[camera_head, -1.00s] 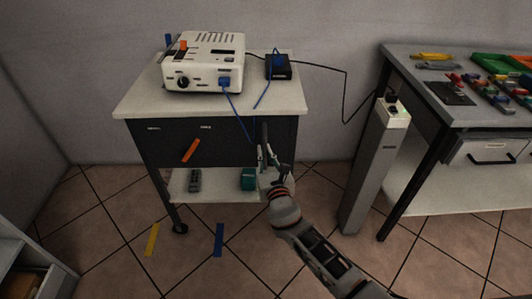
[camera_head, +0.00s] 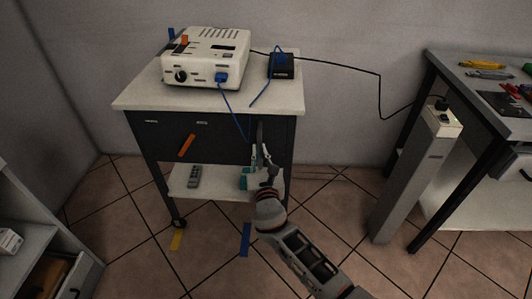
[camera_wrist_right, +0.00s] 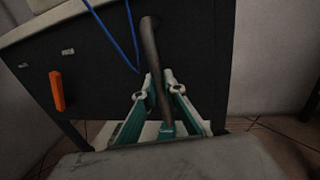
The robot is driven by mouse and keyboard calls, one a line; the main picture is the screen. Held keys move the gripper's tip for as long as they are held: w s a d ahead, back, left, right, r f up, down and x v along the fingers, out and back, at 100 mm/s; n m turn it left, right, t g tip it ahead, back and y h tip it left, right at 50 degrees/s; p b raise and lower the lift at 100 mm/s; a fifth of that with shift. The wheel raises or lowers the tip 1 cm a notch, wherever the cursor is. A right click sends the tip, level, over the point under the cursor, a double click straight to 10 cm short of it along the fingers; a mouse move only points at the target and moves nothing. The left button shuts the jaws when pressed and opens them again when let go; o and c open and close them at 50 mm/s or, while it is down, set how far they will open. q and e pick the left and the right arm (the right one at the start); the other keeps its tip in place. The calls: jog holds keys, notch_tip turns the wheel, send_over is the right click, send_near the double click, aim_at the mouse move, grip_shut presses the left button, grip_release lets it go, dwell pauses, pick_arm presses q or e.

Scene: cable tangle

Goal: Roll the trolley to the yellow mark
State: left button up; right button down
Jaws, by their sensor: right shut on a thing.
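The trolley (camera_head: 125,104) has a pale top, a dark front and a lower shelf. Its front left wheel (camera_head: 179,222) stands just behind the yellow mark (camera_head: 176,241) on the tiled floor. My right gripper (camera_head: 261,158) is shut on the dark upright handle (camera_head: 260,132) at the right of the trolley front. In the right wrist view the handle (camera_wrist_right: 150,50) runs between the two fingers (camera_wrist_right: 158,92). My left gripper is not in view.
A white device (camera_head: 205,62) and a black box (camera_head: 281,66) stand on the trolley. A black cable (camera_head: 345,72) runs from it to a socket pillar (camera_head: 412,175) beside the workbench (camera_head: 470,95). A blue mark (camera_head: 245,240) lies on the floor. A shelf unit (camera_head: 35,240) stands at left.

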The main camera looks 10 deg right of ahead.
jog(key=shift+a, duration=0.25)
jog(key=c, duration=2.4)
grip_release()
jog(key=shift+a, duration=0.1)
jog(key=o, duration=0.3)
jog(key=s, duration=1.2)
jog(key=shift+a, duration=0.45)
